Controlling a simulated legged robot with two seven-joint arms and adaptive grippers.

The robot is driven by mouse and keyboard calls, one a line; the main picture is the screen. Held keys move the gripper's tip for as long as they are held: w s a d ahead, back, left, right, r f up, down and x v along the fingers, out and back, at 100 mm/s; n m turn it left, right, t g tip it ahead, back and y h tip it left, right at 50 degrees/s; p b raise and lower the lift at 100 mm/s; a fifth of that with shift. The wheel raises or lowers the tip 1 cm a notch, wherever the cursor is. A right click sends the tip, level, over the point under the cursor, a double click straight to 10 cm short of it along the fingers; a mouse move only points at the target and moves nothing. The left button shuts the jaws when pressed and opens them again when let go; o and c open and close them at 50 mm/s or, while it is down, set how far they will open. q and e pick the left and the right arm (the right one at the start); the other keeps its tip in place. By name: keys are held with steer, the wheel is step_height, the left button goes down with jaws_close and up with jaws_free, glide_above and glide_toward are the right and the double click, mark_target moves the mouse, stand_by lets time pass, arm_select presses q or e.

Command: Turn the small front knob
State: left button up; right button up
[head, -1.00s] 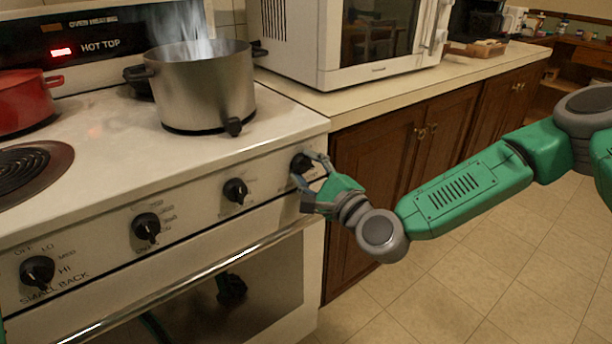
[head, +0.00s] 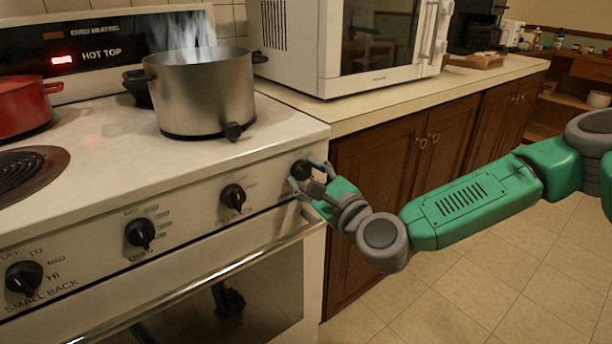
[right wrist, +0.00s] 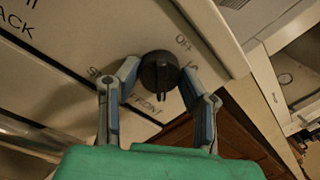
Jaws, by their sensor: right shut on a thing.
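The small front knob (head: 301,170) is black and sits at the right end of the stove's front panel. It also shows in the right wrist view (right wrist: 158,72), with a pointer ridge and the letters "OFF" and part of "FRONT" around it. My right gripper (head: 308,178) is at this knob, its fingers on either side and closed on it. In the right wrist view the fingers (right wrist: 160,80) flank the knob, which stays fixed to the panel. My left gripper is not clearly in view; only a dark reflection shows in the oven door.
Other black knobs (head: 233,197) line the panel to the left. A steaming steel pot (head: 205,95) stands on the stove top (head: 100,150), and a red pot (head: 22,105) is at the left. The oven handle (head: 190,287) runs below. A microwave (head: 300,45) stands on the counter.

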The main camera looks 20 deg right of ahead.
steer(key=shift+d+f, duration=0.2)
steer(key=o, duration=1)
steer(key=shift+w, duration=0.1)
steer(key=shift+o, duration=0.7)
steer(key=shift+w+f, duration=0.1)
steer(key=shift+s, duration=0.3)
steer(key=v, duration=1.1)
steer(key=shift+s+d, duration=0.15)
steer(key=shift+s, duration=0.1)
